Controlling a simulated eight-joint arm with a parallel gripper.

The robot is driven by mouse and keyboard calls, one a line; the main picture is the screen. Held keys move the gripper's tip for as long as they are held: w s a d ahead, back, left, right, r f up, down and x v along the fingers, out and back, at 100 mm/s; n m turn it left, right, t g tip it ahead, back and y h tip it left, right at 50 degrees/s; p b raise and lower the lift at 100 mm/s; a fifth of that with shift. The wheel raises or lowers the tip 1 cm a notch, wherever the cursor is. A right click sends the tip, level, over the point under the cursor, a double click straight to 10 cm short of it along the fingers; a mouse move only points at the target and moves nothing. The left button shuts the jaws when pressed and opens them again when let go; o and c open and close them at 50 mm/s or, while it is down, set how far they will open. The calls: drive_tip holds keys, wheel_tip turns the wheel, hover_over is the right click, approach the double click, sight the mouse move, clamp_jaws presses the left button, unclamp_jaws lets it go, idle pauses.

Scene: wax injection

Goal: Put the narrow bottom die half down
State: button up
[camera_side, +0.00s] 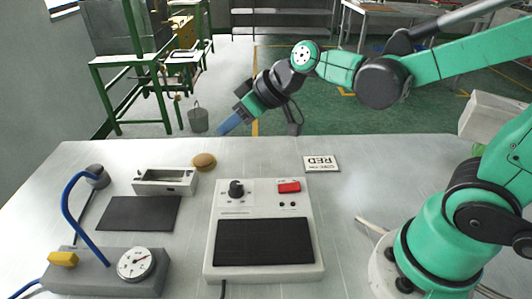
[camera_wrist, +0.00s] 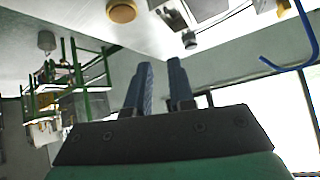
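My gripper (camera_side: 228,125) is raised above the far part of the table, with its blue fingers pointing down and left in the side view. In the wrist view its two fingers (camera_wrist: 161,82) stand apart with a gap between them, and I see nothing held there. A grey metal block with a long recess (camera_side: 165,182) sits on the table at the left, well below and left of my gripper. It may be a die part, but I cannot tell whether it is the narrow bottom die half. It also shows in part at the top of the wrist view (camera_wrist: 172,14).
A brown round object (camera_side: 204,161) lies beside the block. A dark mat (camera_side: 138,213), a gauge unit (camera_side: 90,272) with a blue hose (camera_side: 72,215), and a control box (camera_side: 264,198) stand nearer. Table between sign and block is mostly clear.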

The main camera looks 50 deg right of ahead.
drive_tip(key=w+a+f+n+y, duration=0.1)
drive_tip(key=w, duration=0.2)
drive_tip(key=w+a+f+n+t+y, duration=0.1)
drive_tip(key=w+a+y, duration=0.1)
drive_tip(key=w, duration=0.1)
drive_tip(key=w+a+f+n+y, duration=0.1)
drive_tip(key=w+f+n, duration=0.1)
drive_tip(key=w, duration=0.1)
drive_tip(key=shift+a+t+y, duration=0.15)
drive_tip(key=shift+t+y, duration=0.15)
drive_tip(key=shift+t, duration=0.1)
drive_tip(key=shift+w+f, duration=0.15)
drive_tip(key=shift+f, duration=0.35)
approach(164, 168)
drive_tip(key=x, duration=0.8)
drive_tip(key=shift+f, duration=0.1)
clamp_jaws()
